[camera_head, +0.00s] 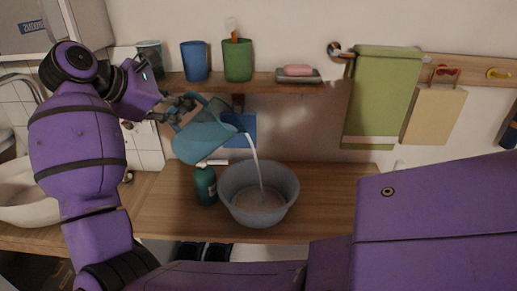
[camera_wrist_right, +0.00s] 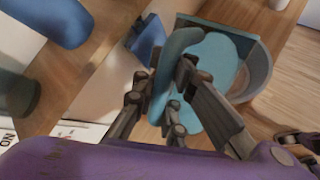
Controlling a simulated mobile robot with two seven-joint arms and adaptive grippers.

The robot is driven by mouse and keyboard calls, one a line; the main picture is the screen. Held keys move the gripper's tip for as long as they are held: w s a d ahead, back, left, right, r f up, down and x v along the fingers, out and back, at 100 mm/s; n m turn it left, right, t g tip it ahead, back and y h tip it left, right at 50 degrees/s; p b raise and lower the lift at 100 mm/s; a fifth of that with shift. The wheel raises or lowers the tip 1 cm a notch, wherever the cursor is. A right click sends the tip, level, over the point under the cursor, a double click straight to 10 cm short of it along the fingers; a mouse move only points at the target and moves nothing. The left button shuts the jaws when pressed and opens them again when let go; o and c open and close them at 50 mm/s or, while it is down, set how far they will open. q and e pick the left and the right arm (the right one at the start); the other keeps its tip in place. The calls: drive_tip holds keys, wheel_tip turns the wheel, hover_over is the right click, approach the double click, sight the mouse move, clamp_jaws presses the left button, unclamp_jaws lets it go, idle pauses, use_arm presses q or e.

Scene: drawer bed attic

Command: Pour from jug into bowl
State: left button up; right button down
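My right gripper (camera_head: 180,108) is shut on the teal jug (camera_head: 205,138) at its handle side and holds it in the air, left of and above the bowl. The jug is tilted with its spout to the right. A pale stream (camera_head: 255,162) runs from the spout down into the grey-blue bowl (camera_head: 278,178), which stands upright on the wooden counter. The right wrist view shows the fingers (camera_wrist_right: 165,95) around the handle, the jug (camera_wrist_right: 215,62) and part of the bowl (camera_wrist_right: 262,75) behind it.
A green bottle (camera_head: 205,188) with a white pump stands just left of the bowl, below the jug. A shelf (camera_head: 270,88) above holds a blue cup (camera_head: 195,62), a green cup (camera_head: 238,62) and a soap dish (camera_head: 298,78). The counter (camera_head: 335,180) right of the bowl is clear.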

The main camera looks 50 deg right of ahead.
drive_tip(key=shift+s+d+f+t+y, duration=0.2)
drive_tip(key=shift+s+f+t+y, duration=0.1)
drive_tip(key=shift+y, duration=0.1)
idle(1.8)
drive_tip(key=shift+s+d+r+m+t+y+p, duration=0.25)
drive_tip(key=shift+s+d+m+t+y, duration=0.15)
drive_tip(key=shift+s+d+t+y, duration=0.1)
drive_tip(key=shift+s+d+r+m+t+y+p, duration=0.1)
drive_tip(key=shift+s+d+m+t+y+p, duration=0.15)
drive_tip(key=shift+s+d+m+t+y, duration=0.2)
idle(4.8)
